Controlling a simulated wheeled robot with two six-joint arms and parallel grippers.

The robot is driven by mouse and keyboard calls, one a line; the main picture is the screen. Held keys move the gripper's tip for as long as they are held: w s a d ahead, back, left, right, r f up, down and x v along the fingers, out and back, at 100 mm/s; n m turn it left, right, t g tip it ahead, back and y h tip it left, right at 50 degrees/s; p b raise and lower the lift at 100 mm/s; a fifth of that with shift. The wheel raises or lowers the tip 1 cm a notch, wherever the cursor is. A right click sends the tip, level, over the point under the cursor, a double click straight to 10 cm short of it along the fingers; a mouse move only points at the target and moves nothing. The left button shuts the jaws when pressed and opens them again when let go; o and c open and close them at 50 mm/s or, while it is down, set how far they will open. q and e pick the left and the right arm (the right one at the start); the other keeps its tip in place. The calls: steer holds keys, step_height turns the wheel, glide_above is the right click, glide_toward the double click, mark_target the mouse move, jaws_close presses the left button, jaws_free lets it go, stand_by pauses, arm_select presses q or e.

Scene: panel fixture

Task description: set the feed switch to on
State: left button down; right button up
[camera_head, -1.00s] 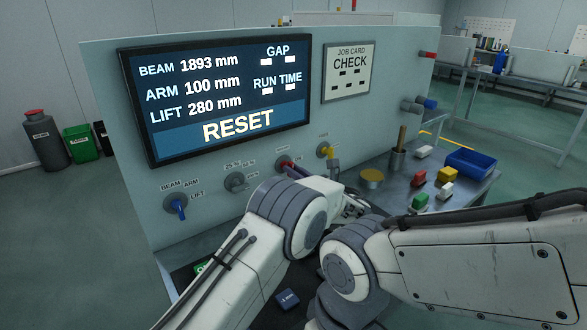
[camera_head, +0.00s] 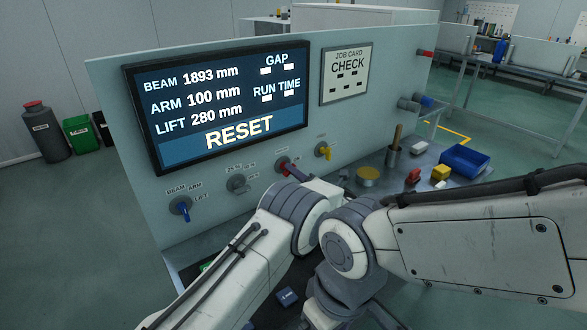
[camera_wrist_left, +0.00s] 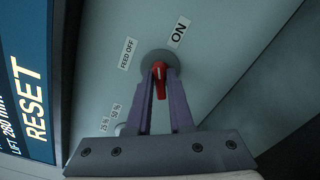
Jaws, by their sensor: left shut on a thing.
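The feed switch (camera_wrist_left: 160,78) is a red handle on a round grey base, between the labels FEED OFF and ON in the left wrist view. It also shows in the head view as a small red knob (camera_head: 282,165) low on the panel, partly covered by my arm. My left gripper (camera_wrist_left: 160,72) has its two purple fingers closed on the handle, one on each side. The handle lies lengthwise between the fingers; I cannot tell which label it points to. In the head view my left wrist hides most of this gripper. My right gripper is out of view.
The panel (camera_head: 115,100) also carries a screen (camera_head: 220,105), a blue switch (camera_head: 181,207), a grey knob (camera_head: 237,184) and a yellow switch (camera_head: 324,151). At right, the bench holds a yellow-topped round tin (camera_head: 368,174), a blue bin (camera_head: 465,158) and small blocks.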

arm_select(q)
steer(key=m+p, duration=0.1)
steer(key=m, duration=0.4)
steer(key=shift+d+f+m, duration=0.1)
steer(key=shift+m, duration=0.3)
stand_by(0.4)
steer(key=c, duration=0.9)
jaws_free()
